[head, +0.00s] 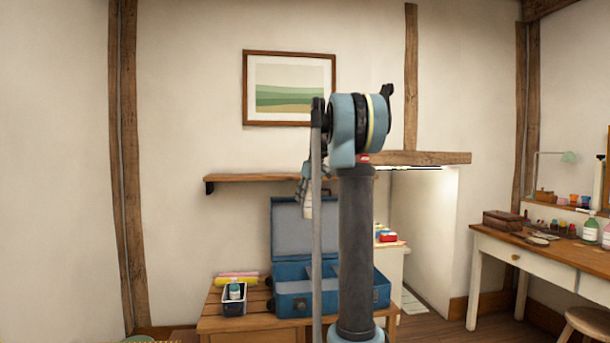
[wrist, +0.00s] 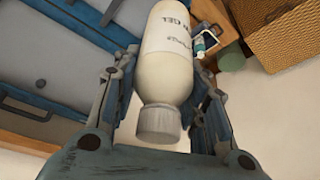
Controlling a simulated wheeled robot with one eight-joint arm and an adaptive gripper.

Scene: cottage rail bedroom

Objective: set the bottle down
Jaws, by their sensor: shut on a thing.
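The bottle (wrist: 166,60) is white with a grey cap and dark lettering. In the wrist view it lies between the two fingers of my gripper (wrist: 168,80), which is shut on it, with the cap toward the camera. In the head view my gripper (head: 305,185) hangs in front of the open blue suitcase's lid, and the bottle (head: 308,209) shows small and pale below it, partly hidden by my arm. The bottle is held in the air, apart from the surfaces below.
The open blue suitcase (head: 291,287) with compartments stands on a wooden bench (head: 215,325). A small dark box (head: 233,307) holding a bottle and rolled towels (head: 238,279) sit to its left. A wall shelf (head: 250,179) is behind. A wicker basket (wrist: 275,30) shows in the wrist view.

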